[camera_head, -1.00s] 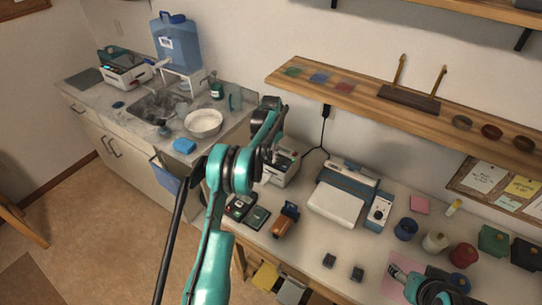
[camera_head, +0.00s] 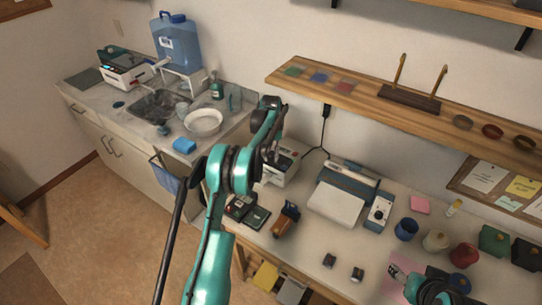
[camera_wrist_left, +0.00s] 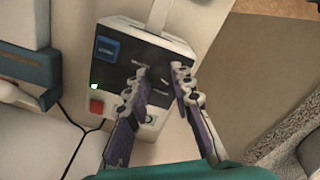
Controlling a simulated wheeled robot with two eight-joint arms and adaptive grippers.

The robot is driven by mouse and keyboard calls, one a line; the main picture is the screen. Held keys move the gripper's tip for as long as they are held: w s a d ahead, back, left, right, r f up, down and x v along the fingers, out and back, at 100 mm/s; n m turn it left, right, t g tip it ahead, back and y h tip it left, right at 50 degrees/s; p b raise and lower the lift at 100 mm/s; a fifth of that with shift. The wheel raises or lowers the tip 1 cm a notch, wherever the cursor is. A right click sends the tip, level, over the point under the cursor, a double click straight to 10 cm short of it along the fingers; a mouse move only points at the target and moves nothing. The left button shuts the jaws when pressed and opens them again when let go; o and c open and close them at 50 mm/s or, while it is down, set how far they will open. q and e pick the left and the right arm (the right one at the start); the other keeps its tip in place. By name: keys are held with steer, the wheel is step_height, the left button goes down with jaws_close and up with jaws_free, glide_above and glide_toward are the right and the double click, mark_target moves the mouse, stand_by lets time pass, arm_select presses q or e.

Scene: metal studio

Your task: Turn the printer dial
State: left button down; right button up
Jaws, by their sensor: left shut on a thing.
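The printer (camera_head: 281,170) is a small white box with a dark top panel, at the back of the workbench in the head view. In the left wrist view the printer (camera_wrist_left: 118,72) shows a blue button, a red button and a lit green light. My left gripper (camera_wrist_left: 160,76) comes down on its dark panel and is shut on the dial, which the fingers mostly hide. In the head view my left gripper (camera_head: 269,156) is small and partly hidden by its own arm. My right gripper (camera_head: 405,276) is low at the right; its fingers are unclear.
A white and blue machine (camera_head: 338,203) stands right of the printer. An orange and dark tool (camera_head: 286,219) and a dark flat device (camera_head: 240,206) lie in front. Several cups and jars, including a blue cup (camera_head: 406,229), stand at the right. A wooden shelf (camera_head: 370,103) hangs above.

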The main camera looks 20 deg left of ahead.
mark_target(271, 157)
arm_select(q)
steer(key=shift+n, duration=2)
steer(key=c, duration=1.3)
jaws_free()
steer(key=shift+r, duration=0.1)
step_height(271, 157, up, 12)
